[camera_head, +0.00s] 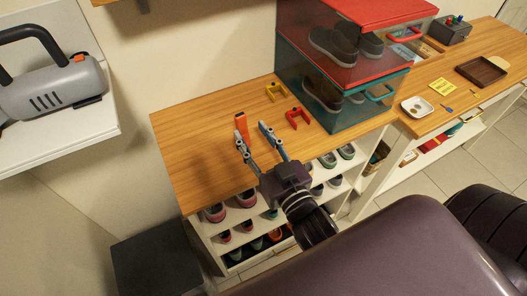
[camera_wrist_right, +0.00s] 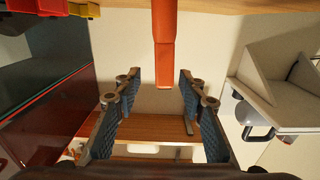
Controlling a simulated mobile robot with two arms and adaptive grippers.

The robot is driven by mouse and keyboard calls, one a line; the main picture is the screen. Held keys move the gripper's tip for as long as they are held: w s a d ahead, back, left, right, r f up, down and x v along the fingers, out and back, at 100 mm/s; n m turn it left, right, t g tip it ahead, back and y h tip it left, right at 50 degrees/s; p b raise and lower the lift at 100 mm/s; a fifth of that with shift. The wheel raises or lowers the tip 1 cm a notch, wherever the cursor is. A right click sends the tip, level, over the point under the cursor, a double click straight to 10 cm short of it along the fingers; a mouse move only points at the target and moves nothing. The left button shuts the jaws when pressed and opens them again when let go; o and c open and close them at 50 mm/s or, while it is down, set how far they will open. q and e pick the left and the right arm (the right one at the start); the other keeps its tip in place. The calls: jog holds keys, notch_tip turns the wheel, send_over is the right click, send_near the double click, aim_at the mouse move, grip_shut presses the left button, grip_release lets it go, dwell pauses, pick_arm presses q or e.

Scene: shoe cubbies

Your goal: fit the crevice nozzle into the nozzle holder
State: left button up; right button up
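The orange crevice nozzle (camera_head: 241,126) is beside my right gripper's fingertips, above the left half of the wooden cubby top. In the right wrist view, the nozzle (camera_wrist_right: 164,45) comes in from the top edge and ends between the two fingers, with gaps on both sides. My right gripper (camera_head: 253,136) is open. A yellow U-shaped bracket (camera_head: 276,91) and a red one (camera_head: 298,117) stand behind and right of the gripper. I cannot tell which is the nozzle holder. My left gripper is out of view.
Clear teal-and-red boxes with dark shoes (camera_head: 347,100) stand right of the brackets. The cubby top (camera_head: 190,150) is clear at left. A grey handheld vacuum (camera_head: 50,90) rests on a white shelf (camera_head: 85,135) at far left. A bench with small items continues right.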

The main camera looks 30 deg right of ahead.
jog(key=s, duration=0.4)
jog(key=shift+s+f+b, duration=0.1)
jog(key=shift+f+b, duration=0.05)
jog(key=shift+b, duration=0.25)
jog(key=shift+s+d, duration=0.1)
jog(key=shift+s, duration=0.6)
jog(key=shift+o, duration=0.3)
